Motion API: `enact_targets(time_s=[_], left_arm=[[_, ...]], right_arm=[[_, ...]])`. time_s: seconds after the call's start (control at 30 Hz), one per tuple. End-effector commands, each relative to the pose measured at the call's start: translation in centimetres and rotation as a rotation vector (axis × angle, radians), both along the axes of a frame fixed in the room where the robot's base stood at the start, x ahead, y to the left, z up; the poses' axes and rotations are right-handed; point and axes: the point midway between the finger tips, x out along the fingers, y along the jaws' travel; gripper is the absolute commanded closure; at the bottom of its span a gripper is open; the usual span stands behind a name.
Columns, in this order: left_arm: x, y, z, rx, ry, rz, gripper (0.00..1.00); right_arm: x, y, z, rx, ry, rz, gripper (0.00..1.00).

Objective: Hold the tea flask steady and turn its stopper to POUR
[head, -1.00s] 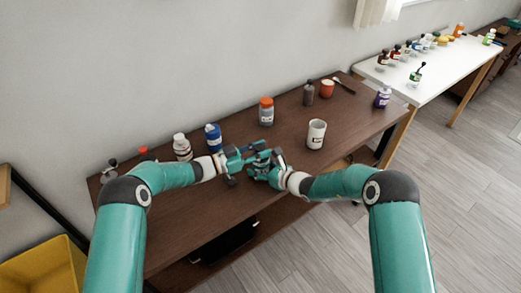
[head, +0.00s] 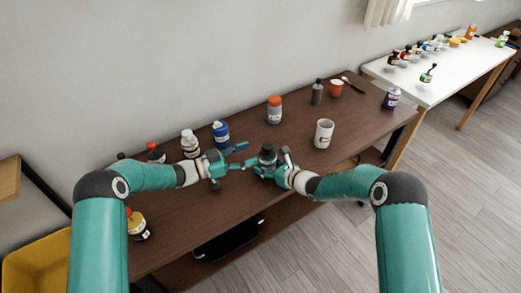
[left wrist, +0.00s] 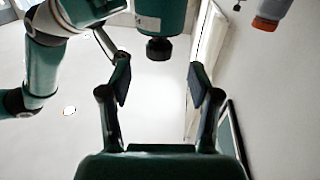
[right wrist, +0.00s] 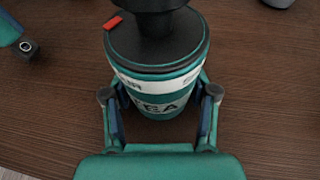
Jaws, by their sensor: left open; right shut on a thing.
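The tea flask (right wrist: 160,98) is teal with a white band reading TEA. It stands upright in my right gripper (right wrist: 160,98), whose fingers are shut on its sides. Its black stopper (right wrist: 158,30) is cut off by the top of the right wrist view. A red mark (right wrist: 113,23) sits on the black top, left of the stopper; part of a word ending in UR shows below it on the rim. In the head view the stopper (head: 267,152) shows above the flask. My left gripper (head: 243,157) is open and empty, left of the stopper and apart from it.
Behind the grippers stand a blue bottle (head: 221,134), a white bottle (head: 190,145) and an orange-capped jar (head: 274,110). A white mug (head: 323,134) stands to the right. A yellow bottle (head: 138,226) is near my left arm. The front middle of the brown table (head: 205,215) is clear.

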Motion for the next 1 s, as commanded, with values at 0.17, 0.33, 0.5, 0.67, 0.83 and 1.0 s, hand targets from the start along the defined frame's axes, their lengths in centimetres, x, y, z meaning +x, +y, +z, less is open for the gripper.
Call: enact_targets(time_s=[0.17,0.33,0.5,0.67,0.83,1.0], left_arm=[[-1.3,2.9,0.0,0.0,-0.001,0.003,0.38],[-2.0,4.1,-0.1,0.0,0.0,0.0,0.38],[-2.1,4.3,-0.1,0.0,-0.001,-0.001,0.38],[-2.0,4.3,-0.1,0.0,-0.001,-0.001,0.38],[-2.0,4.3,-0.1,0.0,-0.001,0.0,0.38],[-2.0,4.3,-0.1,0.0,-0.001,0.0,0.38]], right_arm=[[-0.1,0.0,-0.2,-0.002,0.004,-0.001,0.81],[-0.1,0.0,-0.2,-0.002,0.003,0.0,0.81],[-0.1,0.0,-0.2,-0.002,0.003,0.0,0.81],[-0.1,0.0,-0.2,-0.002,0.003,0.0,0.81],[-0.1,0.0,-0.2,-0.001,0.003,0.0,0.27],[0.0,0.0,-0.1,-0.001,0.002,0.0,0.13]])
